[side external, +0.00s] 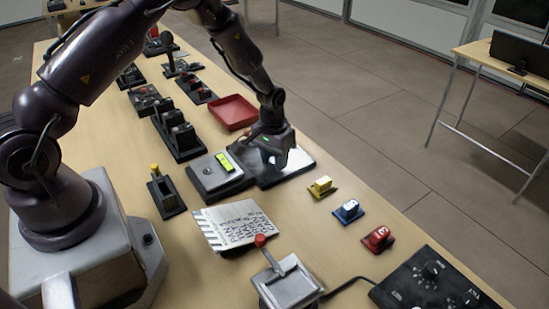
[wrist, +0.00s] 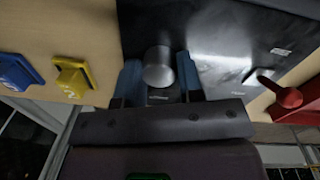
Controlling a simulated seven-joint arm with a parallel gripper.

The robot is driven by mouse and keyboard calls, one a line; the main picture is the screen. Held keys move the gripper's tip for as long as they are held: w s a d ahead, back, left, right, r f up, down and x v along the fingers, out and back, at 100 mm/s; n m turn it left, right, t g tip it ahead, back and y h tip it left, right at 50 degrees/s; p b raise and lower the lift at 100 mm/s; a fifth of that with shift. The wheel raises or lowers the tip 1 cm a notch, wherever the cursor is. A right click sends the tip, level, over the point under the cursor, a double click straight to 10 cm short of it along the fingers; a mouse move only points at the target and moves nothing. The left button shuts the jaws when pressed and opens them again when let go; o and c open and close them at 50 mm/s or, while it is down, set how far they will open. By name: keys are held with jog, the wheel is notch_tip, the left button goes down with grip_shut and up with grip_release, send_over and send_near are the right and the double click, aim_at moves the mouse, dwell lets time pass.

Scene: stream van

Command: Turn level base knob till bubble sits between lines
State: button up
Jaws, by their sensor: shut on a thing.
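The level base is a dark flat plate (side external: 294,166) with a grey block (side external: 214,178) at its left in the side view. A yellow-green bubble vial (side external: 225,162) is on top of the block; its bubble and lines are too small to make out. In the wrist view the round grey knob (wrist: 158,66) stands on the dark plate. My gripper (side external: 271,161) is low over the plate, and its two bluish fingers (wrist: 160,82) are closed on either side of the knob. The knob is hidden behind the gripper in the side view.
A red tray (side external: 233,112) lies behind the base. Yellow (side external: 321,186), blue (side external: 348,211) and red (side external: 378,238) numbered blocks stand near the right table edge. A clapperboard (side external: 239,224) and a red-knobbed lever box (side external: 284,279) are in front. A black switch block (side external: 177,136) stands left.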

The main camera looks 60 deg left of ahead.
aim_at(272, 158)
jog(key=shift+m, duration=0.4)
jog(key=o, duration=0.9)
jog(key=r, duration=1.3)
jog(key=shift+s+a, duration=0.1)
jog(key=shift+a, duration=0.25)
